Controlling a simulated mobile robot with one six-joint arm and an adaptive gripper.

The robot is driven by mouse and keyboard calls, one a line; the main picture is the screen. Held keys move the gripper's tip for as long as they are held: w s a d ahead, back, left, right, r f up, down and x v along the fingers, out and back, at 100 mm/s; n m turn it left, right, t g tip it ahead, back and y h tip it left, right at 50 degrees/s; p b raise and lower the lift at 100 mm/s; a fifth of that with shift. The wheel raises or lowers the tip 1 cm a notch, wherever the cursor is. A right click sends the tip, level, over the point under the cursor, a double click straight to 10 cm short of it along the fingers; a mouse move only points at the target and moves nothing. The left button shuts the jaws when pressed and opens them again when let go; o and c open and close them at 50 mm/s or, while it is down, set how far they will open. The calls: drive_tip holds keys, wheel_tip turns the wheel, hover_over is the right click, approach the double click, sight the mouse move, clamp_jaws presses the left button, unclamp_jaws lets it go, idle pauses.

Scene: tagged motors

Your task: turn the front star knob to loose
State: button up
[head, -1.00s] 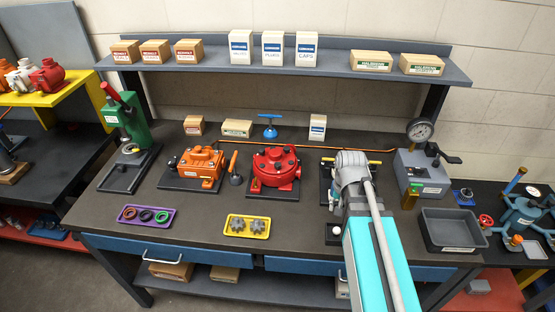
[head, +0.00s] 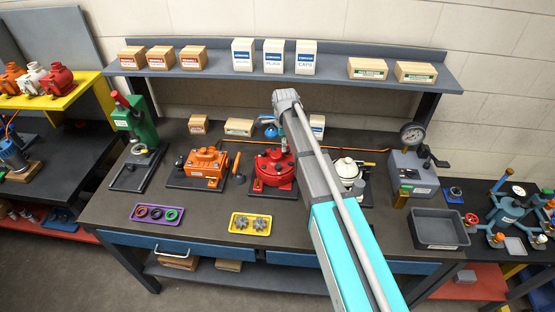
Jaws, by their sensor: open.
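My gripper (head: 284,141) hangs at the end of my arm, over the back of the red motor (head: 267,178); its fingers are small and mostly hidden by the arm. The red motor stands on a dark base plate in the middle of the bench. An orange motor (head: 205,161) is to its left. A white motor (head: 346,169) is to its right, partly covered by my arm. I cannot make out a front star knob on any motor. Dark star-shaped parts (head: 260,225) lie in a yellow tray (head: 236,230) at the bench front.
A purple tray (head: 137,219) with rings lies front left. A green press (head: 128,117) stands back left. A gauge box (head: 415,172) and grey bin (head: 416,240) are at the right. A shelf (head: 330,76) with boxes runs behind.

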sight(278, 166)
drive_tip(key=shift+w+a+r+m, duration=0.25)
drive_tip(key=shift+w+a+m, duration=0.15)
drive_tip(key=shift+a, duration=0.2)
drive_tip(key=shift+w+a+r+m, duration=0.3)
drive_tip(key=shift+w+a, duration=0.1)
drive_tip(key=shift+a, duration=0.15)
drive_tip(key=shift+f, duration=0.3)
wheel_tip(278, 166, down, 13)
drive_tip(key=b, duration=1.3)
drive_tip(key=shift+f, duration=0.15)
clamp_jaws()
drive_tip(key=shift+a, duration=0.25)
drive_tip(key=shift+d, duration=0.25)
